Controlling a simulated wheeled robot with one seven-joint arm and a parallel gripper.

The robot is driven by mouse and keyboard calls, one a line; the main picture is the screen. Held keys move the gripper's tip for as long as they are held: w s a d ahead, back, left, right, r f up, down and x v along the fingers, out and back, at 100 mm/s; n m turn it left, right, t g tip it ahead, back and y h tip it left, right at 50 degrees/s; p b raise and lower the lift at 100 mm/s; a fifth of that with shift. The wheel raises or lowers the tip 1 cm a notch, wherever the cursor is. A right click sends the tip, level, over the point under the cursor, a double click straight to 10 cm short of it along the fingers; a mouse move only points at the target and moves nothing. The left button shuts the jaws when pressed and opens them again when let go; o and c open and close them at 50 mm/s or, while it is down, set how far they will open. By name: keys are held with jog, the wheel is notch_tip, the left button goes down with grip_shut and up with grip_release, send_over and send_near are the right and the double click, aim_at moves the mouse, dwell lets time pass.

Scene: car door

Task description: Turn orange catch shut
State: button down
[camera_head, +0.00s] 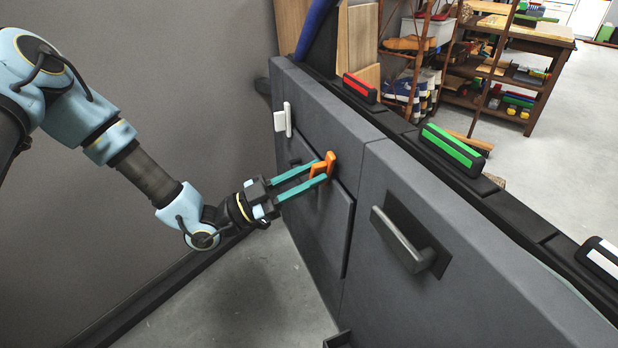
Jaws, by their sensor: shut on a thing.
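The orange catch (323,165) sits on the dark grey door panel, near the upper edge of a rectangular flap (320,225). My gripper (321,174) reaches in from the left, and its two teal fingers are shut on the orange catch, one on each side. Part of the catch is hidden behind the fingers. I cannot tell the catch's exact turn angle.
A white catch (282,121) is on the panel to the upper left. A grey handle (400,240) sticks out to the right. Red (360,87) and green (453,146) blocks sit along the top ledge. Shelves (500,70) stand behind. Floor below my gripper is clear.

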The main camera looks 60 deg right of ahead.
jog(key=shift+s+n+t+h, duration=0.1)
jog(key=shift+n+t+h, duration=0.4)
jog(key=shift+n, duration=0.75)
jog(key=shift+n+t+h, duration=0.4)
jog(key=shift+n+t, duration=0.2)
jog(key=shift+n, duration=1.05)
jog(key=c, duration=0.9)
grip_release()
jog(key=shift+a, duration=0.1)
jog(key=b+v, duration=0.1)
jog(key=v, duration=0.9)
jog(key=shift+a+f, duration=0.25)
jog(key=shift+a, duration=0.05)
